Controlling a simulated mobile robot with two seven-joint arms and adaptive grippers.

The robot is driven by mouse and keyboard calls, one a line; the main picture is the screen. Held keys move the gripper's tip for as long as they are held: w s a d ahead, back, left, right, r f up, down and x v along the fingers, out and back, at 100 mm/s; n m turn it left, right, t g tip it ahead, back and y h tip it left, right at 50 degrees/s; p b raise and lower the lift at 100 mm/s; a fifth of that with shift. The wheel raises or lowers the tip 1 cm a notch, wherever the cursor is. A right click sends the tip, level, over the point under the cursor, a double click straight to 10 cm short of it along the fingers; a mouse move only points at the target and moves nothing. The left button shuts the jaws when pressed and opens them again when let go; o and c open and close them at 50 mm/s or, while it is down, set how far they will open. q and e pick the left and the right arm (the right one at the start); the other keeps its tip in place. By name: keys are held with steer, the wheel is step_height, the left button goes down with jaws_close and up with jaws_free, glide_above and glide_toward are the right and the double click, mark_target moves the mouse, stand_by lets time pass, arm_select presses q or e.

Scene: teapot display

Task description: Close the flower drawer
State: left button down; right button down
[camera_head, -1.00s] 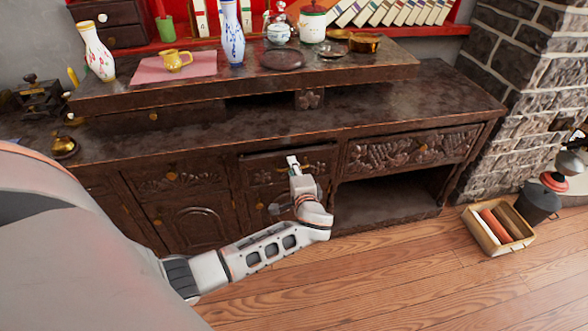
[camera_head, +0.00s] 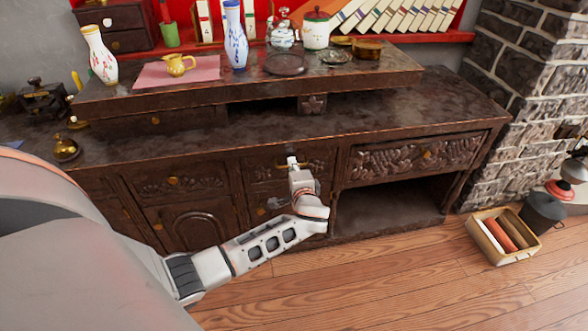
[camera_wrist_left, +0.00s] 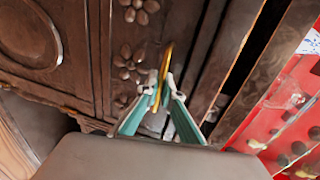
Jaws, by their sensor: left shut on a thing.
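The flower drawer (camera_head: 262,174) is a dark wooden drawer in the middle of the long cabinet. Its front (camera_wrist_left: 127,65) shows carved flowers in the left wrist view. My left gripper (camera_head: 292,163) is at this drawer front, and its fingers (camera_wrist_left: 160,92) are shut on the thin yellow metal handle (camera_wrist_left: 166,58). The gripper and wrist hide part of the front in the head view. How far the drawer stands out from the cabinet is hard to tell. My right gripper is not in view.
Another carved drawer (camera_head: 415,155) is to the right, above an open bay (camera_head: 385,205). Vases, a yellow jug (camera_head: 178,65) and pots stand on the raised shelf. A wooden box (camera_head: 488,252) and a dark bucket (camera_head: 542,212) stand on the floor at right.

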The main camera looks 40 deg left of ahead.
arm_select(q)
steer(key=c, duration=2.4)
jaws_free()
steer(key=shift+w+a+r, duration=0.1)
steer(key=shift+a+r, duration=0.05)
steer(key=shift+a, duration=0.05)
steer(key=shift+o, duration=0.8)
steer(key=shift+d, duration=0.15)
steer(key=shift+s+d, duration=0.25)
steer(key=shift+d, duration=0.05)
steer(key=v, duration=1.1)
steer(key=shift+s+a, duration=0.1)
